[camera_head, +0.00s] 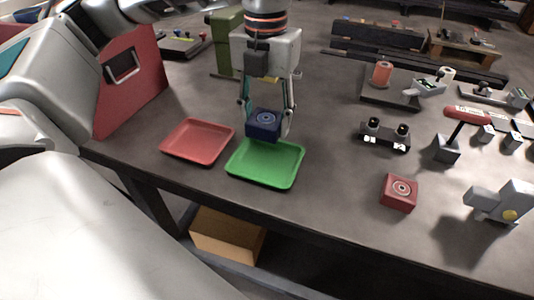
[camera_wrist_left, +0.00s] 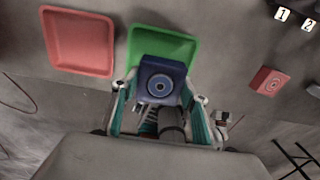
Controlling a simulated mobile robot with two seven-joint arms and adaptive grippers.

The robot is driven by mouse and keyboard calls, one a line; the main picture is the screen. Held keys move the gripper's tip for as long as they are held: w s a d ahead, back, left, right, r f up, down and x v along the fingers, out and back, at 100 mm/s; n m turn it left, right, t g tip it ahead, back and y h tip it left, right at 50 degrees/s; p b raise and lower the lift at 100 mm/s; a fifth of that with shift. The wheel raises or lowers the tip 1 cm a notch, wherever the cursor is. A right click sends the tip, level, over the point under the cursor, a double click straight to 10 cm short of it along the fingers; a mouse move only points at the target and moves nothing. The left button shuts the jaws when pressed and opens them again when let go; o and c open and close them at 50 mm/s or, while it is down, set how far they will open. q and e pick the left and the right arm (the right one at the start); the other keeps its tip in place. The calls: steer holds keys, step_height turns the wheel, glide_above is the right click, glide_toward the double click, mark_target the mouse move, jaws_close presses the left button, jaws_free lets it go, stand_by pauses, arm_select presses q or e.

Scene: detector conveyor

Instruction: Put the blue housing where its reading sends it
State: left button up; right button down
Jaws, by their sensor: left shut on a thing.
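The blue housing (camera_head: 264,124) is a small dark blue block with a ringed round face. My left gripper (camera_head: 266,122) is shut on it and holds it over the back part of the green tray (camera_head: 270,176). In the left wrist view the blue housing (camera_wrist_left: 161,82) sits between the fingers and covers part of the green tray (camera_wrist_left: 165,42). The red tray (camera_head: 198,140) lies just left of the green one. Both trays look empty where visible; I cannot tell the gap under the housing. My right gripper does not show.
A red housing (camera_head: 398,192) stands on the table to the right. Behind it is a dark fixture with two round posts (camera_head: 386,134). A red-handled tool (camera_head: 466,116) and a grey device (camera_head: 502,202) stand farther right. A red panel (camera_head: 130,80) stands at left.

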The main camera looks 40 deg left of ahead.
mark_target(266, 163)
arm_select(q)
step_height(266, 163, down, 9)
steer(key=shift+f+b, duration=0.15)
steer(key=shift+b, duration=0.3)
steer(key=shift+f, duration=0.1)
steer(key=o, duration=1.4)
steer(key=shift+f, duration=0.1)
step_height(266, 163, up, 12)
steer(key=shift+r+p, duration=0.2)
steer(key=shift+p, duration=0.5)
